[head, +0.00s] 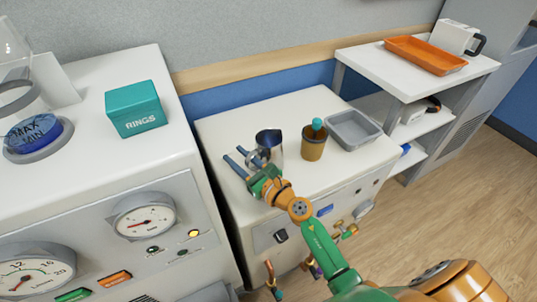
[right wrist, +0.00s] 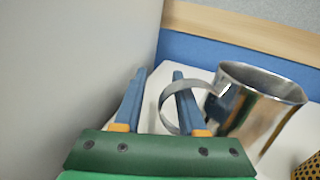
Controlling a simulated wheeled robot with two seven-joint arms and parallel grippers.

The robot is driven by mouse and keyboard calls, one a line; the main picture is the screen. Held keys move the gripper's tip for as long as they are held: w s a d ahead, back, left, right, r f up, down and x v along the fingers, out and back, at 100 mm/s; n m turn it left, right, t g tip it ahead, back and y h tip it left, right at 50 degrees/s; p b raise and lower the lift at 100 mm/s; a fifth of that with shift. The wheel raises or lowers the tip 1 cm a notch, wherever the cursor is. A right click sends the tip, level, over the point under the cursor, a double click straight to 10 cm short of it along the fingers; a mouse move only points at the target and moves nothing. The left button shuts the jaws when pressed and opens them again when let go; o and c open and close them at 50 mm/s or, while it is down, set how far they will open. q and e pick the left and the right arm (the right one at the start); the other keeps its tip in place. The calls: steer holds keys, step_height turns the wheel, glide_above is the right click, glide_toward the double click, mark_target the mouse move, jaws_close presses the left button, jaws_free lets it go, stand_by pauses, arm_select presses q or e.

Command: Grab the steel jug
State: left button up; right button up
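The steel jug (head: 277,150) stands upright on the white cabinet top, a shiny metal cup with a loop handle. In the right wrist view the jug (right wrist: 262,108) is at the right, with its handle (right wrist: 164,107) toward my gripper. My right gripper (head: 240,159) is at the jug's handle side. In the right wrist view my right gripper (right wrist: 160,85) has its two blue fingers apart. The outer curve of the handle shows between the fingers, and the right finger overlaps the handle loop. I cannot tell whether they touch. My left gripper is not in view.
A brown cup (head: 313,147) with a teal round-topped item stands right of the jug, then a grey tray (head: 352,129). A taller white cabinet with a teal RINGS box (head: 135,108) rises at the left. A shelf with an orange tray (head: 425,54) stands behind right.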

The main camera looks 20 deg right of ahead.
jaws_close()
stand_by(1.3)
